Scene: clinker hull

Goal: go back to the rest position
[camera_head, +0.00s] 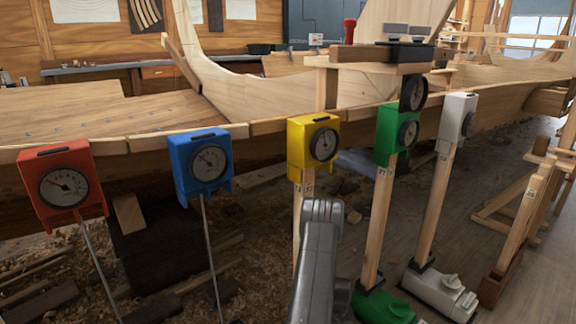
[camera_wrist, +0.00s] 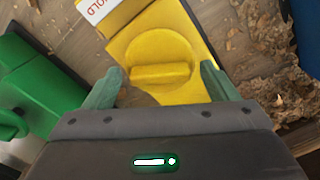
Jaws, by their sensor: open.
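In the wrist view, my gripper (camera_wrist: 163,88) is open. Its two greenish fingers stand on either side of a round yellow knob (camera_wrist: 160,60) with a raised bar, set on a yellow body (camera_wrist: 150,40). I cannot tell whether the fingers touch it. In the head view, my grey arm (camera_head: 318,260) reaches down in front of the post under the yellow gauge box (camera_head: 313,145). The gripper's fingers and the yellow knob are hidden from the head view.
Red (camera_head: 65,185), blue (camera_head: 200,160), green (camera_head: 397,133) and white (camera_head: 457,117) gauge boxes line the hull edge. A green base (camera_head: 385,306) and a white base (camera_head: 440,292) stand on the floor to the right. Wood scraps and shavings litter the floor at left.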

